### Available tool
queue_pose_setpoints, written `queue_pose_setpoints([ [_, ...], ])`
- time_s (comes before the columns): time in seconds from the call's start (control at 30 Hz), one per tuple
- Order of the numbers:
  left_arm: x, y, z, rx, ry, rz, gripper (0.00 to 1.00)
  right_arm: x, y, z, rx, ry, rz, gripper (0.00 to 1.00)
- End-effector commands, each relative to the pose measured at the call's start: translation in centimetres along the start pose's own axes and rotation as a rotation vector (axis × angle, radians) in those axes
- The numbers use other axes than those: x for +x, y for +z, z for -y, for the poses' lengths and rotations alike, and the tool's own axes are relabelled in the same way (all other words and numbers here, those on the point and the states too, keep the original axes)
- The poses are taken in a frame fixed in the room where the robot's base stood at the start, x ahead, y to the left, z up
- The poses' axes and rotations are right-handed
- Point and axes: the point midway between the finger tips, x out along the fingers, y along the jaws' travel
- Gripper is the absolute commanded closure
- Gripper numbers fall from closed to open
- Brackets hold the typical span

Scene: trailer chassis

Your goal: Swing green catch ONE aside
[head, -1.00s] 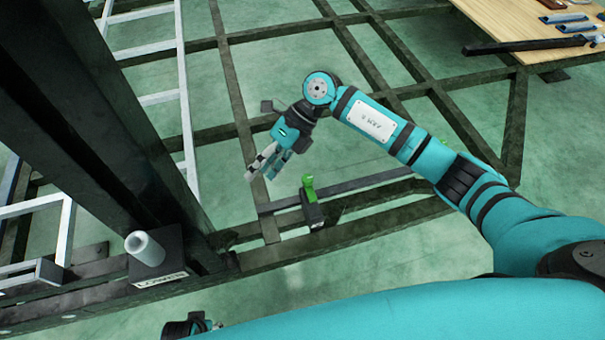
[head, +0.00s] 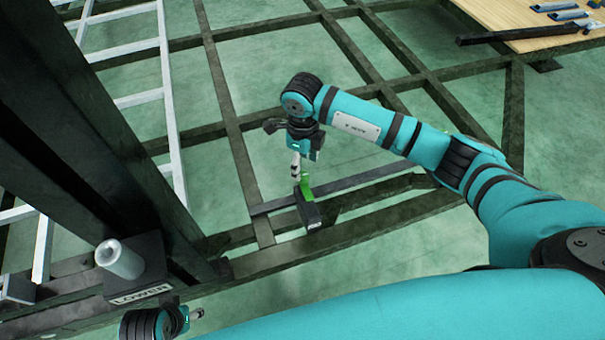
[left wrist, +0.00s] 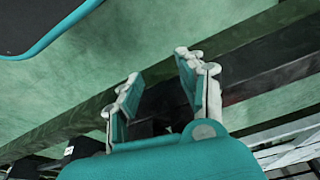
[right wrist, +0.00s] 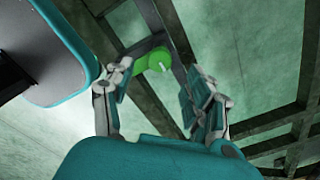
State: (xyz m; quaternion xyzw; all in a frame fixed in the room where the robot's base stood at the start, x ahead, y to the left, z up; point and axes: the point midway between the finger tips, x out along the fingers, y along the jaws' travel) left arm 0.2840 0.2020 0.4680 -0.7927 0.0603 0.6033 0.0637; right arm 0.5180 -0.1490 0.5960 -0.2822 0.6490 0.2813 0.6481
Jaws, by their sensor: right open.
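The green catch (head: 306,187) sits on a dark block (head: 311,214) on the chassis frame in the head view. No number on it is readable. My right gripper (head: 295,170) points down right at the catch, partly in front of it. In the right wrist view the catch's round green end (right wrist: 155,61) shows between and just beyond the open fingertips (right wrist: 160,80); whether they touch it I cannot tell. My left gripper (head: 194,315) is at the bottom left of the head view. In the left wrist view its fingers (left wrist: 157,78) are apart and empty above dark beams.
A thick dark post (head: 90,130) rises at the left, beside a block labelled LOWER (head: 145,291) with a pale cylinder (head: 122,260). A white ladder-like frame (head: 130,55) stands behind. A wooden table (head: 500,18) with parts is at top right. Green floor shows between beams.

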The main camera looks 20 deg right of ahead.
Motion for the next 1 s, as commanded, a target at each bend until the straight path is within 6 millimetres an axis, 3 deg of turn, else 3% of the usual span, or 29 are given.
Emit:
queue_pose_setpoints([
  [0.1,-1.2,-0.2,0.1,-0.001,-0.001,-0.008,0.60,2.4,0.0,-0.1,0.000,0.002,-0.001,0.45],
  [0.3,-2.7,-0.5,0.1,-0.002,-0.003,-0.015,0.60,4.5,0.0,0.0,0.001,0.001,0.001,0.45],
  [0.67,-3.1,-0.5,0.1,-0.002,-0.003,-0.015,0.60,4.9,0.1,0.0,0.000,0.001,0.002,0.45],
  [1.0,-3.1,-0.5,0.2,-0.003,-0.003,-0.015,0.60,4.9,0.1,0.0,0.000,0.000,0.002,0.88],
])
